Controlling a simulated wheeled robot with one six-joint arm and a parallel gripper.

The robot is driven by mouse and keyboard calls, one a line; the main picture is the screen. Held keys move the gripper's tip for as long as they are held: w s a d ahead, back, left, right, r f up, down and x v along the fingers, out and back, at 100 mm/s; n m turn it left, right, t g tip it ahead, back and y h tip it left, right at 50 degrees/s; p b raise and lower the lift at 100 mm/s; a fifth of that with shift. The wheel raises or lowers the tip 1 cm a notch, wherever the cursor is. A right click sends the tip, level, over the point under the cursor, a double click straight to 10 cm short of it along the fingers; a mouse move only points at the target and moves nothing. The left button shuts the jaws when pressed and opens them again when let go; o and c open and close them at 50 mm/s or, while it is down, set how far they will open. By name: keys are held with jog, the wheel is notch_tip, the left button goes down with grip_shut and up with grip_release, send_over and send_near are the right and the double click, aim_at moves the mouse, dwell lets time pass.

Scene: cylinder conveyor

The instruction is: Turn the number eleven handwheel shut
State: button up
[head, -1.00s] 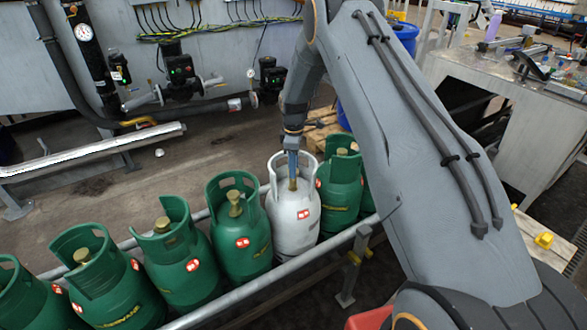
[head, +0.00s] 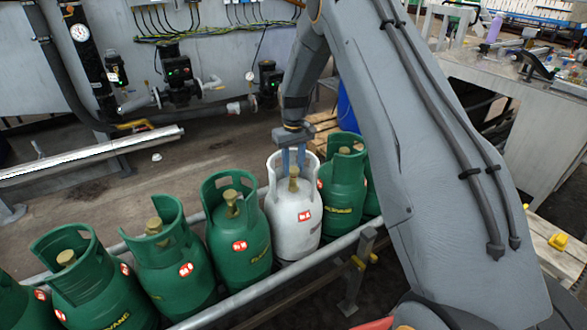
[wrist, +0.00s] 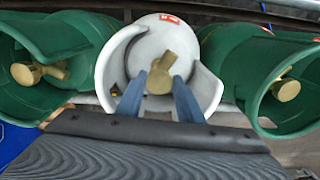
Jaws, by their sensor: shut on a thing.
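The white gas cylinder (head: 293,222) stands upright in the row between green ones, with a small red label too small to read for certain. Its brass handwheel (head: 294,184) sits inside the open collar. It also shows in the wrist view (wrist: 160,80), with a stem pointing up and to the right. My gripper (head: 293,170) reaches down into the collar from above. Its two blue fingers lie on either side of the brass handwheel and are shut on it.
Green cylinders (head: 239,235) stand close on the left and another (head: 343,190) on the right, with brass valves in their collars. A metal rail (head: 270,283) runs along the front of the row. Pipes and pumps (head: 178,85) line the back wall.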

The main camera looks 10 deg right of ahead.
aim_at(293, 170)
jog(key=m+b, duration=0.1)
jog(key=m, duration=0.2)
jog(key=shift+m, duration=0.3)
jog(key=shift+a+m+b, duration=0.1)
jog(key=shift+m+b, duration=0.45)
jog(key=shift+m, duration=1.45)
jog(key=o, duration=1.1)
jog(key=shift+c, duration=0.2)
jog(key=shift+r+b, duration=0.85)
jog(key=shift+r, duration=3.1)
